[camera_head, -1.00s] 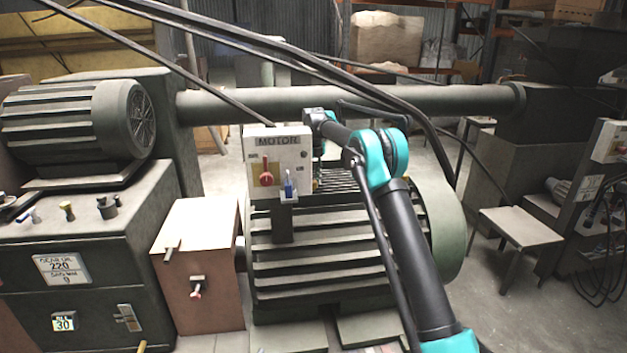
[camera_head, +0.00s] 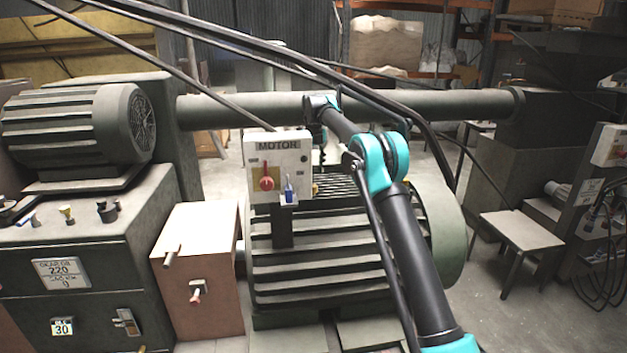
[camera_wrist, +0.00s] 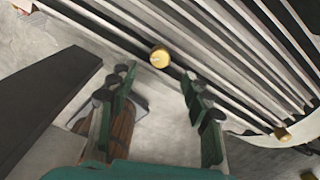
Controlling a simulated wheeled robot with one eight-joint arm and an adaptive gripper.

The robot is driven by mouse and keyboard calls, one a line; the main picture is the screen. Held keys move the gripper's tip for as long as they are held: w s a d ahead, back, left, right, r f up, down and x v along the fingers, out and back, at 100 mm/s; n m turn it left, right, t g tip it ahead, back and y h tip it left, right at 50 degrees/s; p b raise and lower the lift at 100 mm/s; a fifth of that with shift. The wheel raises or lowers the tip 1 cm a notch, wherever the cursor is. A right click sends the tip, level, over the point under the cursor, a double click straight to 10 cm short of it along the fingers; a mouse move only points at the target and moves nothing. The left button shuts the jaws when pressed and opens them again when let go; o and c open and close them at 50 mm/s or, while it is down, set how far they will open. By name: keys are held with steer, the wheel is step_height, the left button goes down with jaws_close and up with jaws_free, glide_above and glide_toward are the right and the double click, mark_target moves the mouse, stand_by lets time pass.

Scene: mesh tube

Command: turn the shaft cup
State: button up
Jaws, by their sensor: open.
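A small round brass cup (camera_wrist: 159,57) sits at the edge of the ribbed motor housing in the wrist view. A second brass piece (camera_wrist: 283,133) shows at the lower right of the same housing. I cannot tell from its looks which is the shaft cup. My gripper (camera_wrist: 157,88) is open and empty, its two green and black fingers apart, with the first brass cup just beyond and between their tips, not touching.
The switch box (camera_head: 278,165) marked MOTOR, with red and blue switches, stands close left of my gripper. A long horizontal pipe (camera_head: 450,104) runs behind it. Black cables (camera_head: 230,32) cross above. A brown box (camera_head: 195,290) stands left of the motor. A small table (camera_head: 515,230) is at right.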

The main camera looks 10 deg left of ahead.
steer(key=shift+r, duration=2.65)
